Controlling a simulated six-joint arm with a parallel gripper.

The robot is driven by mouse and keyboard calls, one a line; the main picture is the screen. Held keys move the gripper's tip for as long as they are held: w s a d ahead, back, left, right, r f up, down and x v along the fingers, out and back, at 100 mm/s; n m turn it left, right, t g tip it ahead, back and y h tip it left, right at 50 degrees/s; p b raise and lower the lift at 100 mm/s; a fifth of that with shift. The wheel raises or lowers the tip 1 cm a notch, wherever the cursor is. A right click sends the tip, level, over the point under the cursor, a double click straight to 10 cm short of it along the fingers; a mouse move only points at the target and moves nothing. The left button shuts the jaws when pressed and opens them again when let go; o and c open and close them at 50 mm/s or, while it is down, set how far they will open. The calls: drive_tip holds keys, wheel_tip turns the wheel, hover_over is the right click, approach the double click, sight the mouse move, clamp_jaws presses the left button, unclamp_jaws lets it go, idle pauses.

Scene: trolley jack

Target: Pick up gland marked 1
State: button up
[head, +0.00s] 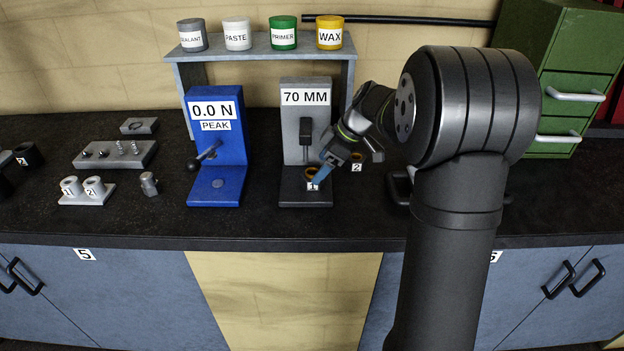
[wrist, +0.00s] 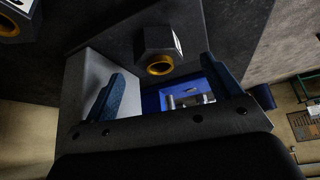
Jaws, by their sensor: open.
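The gland marked 1 (head: 312,174) is a dark piece with a yellow ring, on the dark base of the grey stand reading 70 MM (head: 305,97). In the wrist view the gland (wrist: 156,40) shows its yellow ring, with part of a white label on its right side. My gripper (head: 324,170) is at the gland from the right in the head view. Its blue fingers (wrist: 160,72) are spread apart, with the gland seen between and beyond their tips. They hold nothing, and I cannot tell whether a finger touches the gland. The gland marked 2 (head: 357,158) stands to the right, partly hidden by my arm.
A blue press reading 0.0 N (head: 214,112) stands left of the grey stand. A shelf (head: 262,52) behind carries labelled jars. Small parts and a grey block (head: 115,154) lie at left. Green drawers (head: 572,80) stand at right. The front bench strip is clear.

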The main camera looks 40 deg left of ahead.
sight(315, 172)
drive_tip(key=x, duration=0.4)
drive_tip(key=shift+a, duration=0.15)
drive_tip(key=c, duration=1.5)
drive_tip(key=shift+o, duration=0.2)
drive_tip(key=shift+r, duration=0.1)
